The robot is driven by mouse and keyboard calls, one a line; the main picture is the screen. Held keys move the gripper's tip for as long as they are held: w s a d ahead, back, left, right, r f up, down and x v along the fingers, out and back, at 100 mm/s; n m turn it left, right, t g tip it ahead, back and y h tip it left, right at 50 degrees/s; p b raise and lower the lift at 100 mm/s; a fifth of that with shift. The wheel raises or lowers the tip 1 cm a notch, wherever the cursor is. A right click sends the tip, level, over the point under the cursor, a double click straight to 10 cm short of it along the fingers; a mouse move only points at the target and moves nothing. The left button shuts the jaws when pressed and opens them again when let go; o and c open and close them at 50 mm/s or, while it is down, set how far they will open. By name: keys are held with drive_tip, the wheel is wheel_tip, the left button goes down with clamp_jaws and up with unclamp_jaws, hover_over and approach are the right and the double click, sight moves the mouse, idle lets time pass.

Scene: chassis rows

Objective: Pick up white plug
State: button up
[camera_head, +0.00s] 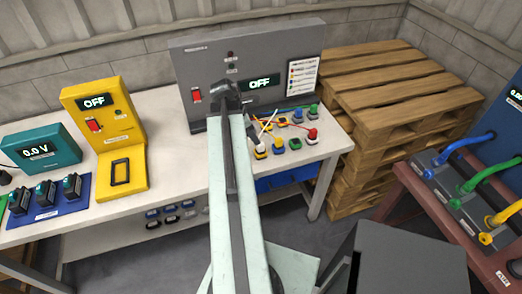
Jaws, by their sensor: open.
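A small group of coloured plugs and sockets sits on the right end of the white bench, in front of the grey panel. A white plug (260,149) stands at the left of this group, by a yellow piece. My gripper (229,90) is the dark end of my arm, in front of the panel, left of and apart from the plugs. It is open; its fingertips are hard to make out, and I see nothing held.
The grey panel (247,72) reads OFF behind the plugs. A yellow unit (103,118) stands left on the bench. Wooden pallets (388,85) are stacked right of the bench.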

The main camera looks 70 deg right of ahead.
sight(261, 149)
drive_tip(key=b+x, duration=0.2)
drive_tip(key=shift+f+b, duration=0.3)
drive_tip(key=shift+f, duration=0.15)
drive_tip(key=shift+d+r, duration=0.1)
drive_tip(key=b+x, duration=0.4)
drive_tip(key=x, duration=0.1)
drive_tip(key=shift+s+d+b, duration=0.1)
drive_tip(key=shift+s+b, duration=0.05)
drive_tip(key=shift+b, duration=0.2)
drive_tip(key=shift+r, duration=0.1)
clamp_jaws()
